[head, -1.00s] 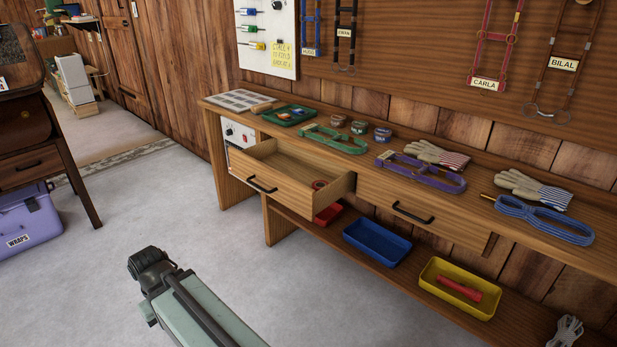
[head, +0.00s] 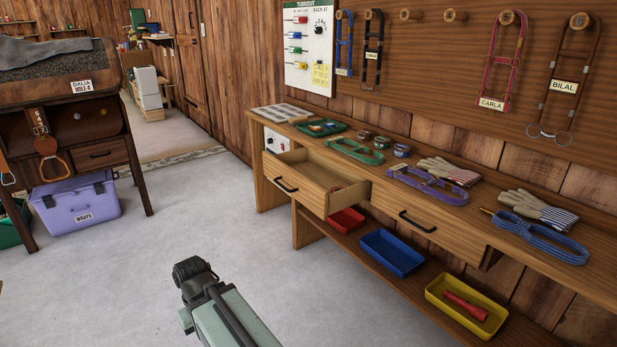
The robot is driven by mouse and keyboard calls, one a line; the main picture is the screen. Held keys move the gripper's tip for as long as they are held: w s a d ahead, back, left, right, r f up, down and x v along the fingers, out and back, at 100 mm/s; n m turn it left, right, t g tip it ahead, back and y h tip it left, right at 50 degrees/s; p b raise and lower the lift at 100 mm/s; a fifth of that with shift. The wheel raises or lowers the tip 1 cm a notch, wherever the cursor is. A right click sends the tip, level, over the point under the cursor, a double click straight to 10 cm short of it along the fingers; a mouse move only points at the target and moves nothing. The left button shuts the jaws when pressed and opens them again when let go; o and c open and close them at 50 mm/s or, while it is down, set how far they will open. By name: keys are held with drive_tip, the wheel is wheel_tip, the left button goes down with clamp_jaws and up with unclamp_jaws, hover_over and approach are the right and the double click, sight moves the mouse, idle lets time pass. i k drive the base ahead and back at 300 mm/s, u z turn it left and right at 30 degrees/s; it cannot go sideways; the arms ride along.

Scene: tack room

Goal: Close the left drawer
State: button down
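The left drawer (head: 300,188) of the wooden bench stands pulled out, its front panel tilted toward the room and a dark handle (head: 286,185) on it. The right drawer (head: 425,222) is shut, flush with the bench front. My arm comes up from the bottom of the head view, and its dark end (head: 195,278) is over the grey floor, in front of the bench and apart from the drawer. The gripper fingers cannot be made out.
The bench top (head: 470,215) holds gloves, halters, tins and a green tray (head: 326,128). Red, blue (head: 392,252) and yellow (head: 466,306) trays sit on the low shelf. A purple box (head: 75,203) stands at left. The floor between is clear.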

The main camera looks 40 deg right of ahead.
sight(307, 175)
drive_tip(key=u, duration=0.25)
drive_tip(key=i, duration=0.95)
drive_tip(key=z, duration=0.25)
